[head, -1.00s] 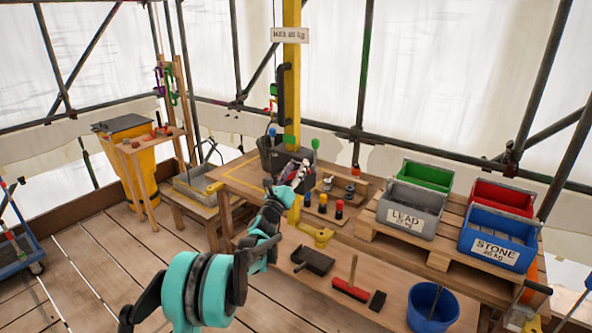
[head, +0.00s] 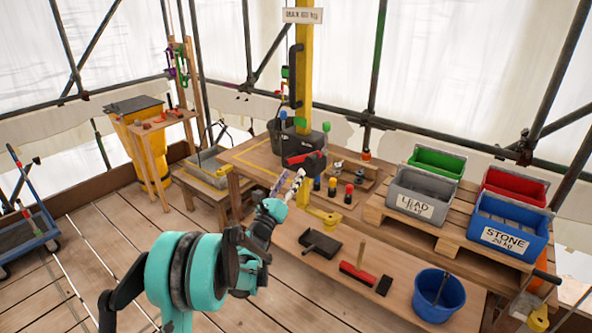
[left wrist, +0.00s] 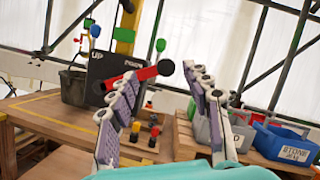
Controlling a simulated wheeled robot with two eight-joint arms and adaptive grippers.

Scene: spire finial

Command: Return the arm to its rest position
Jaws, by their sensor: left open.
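My left arm comes in from the lower left in the head view. Its gripper (head: 286,187) is open and empty, in front of the wooden workbench (head: 245,160). In the left wrist view the two grey-purple fingers (left wrist: 160,75) stand apart with nothing between their pads. Beyond them is a dark control box (left wrist: 105,65) marked UP, with a red lever (left wrist: 140,77) across its front. The dark box also shows on the bench in the head view (head: 300,141), apart from the gripper. My right gripper is not in view.
Grey LEAD (head: 417,200) and blue STONE (head: 508,228) bins stand on a pallet at right, with green and red bins behind. A blue bucket (head: 438,297), red brush (head: 358,276) and dustpan (head: 320,243) are on the lower shelf.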

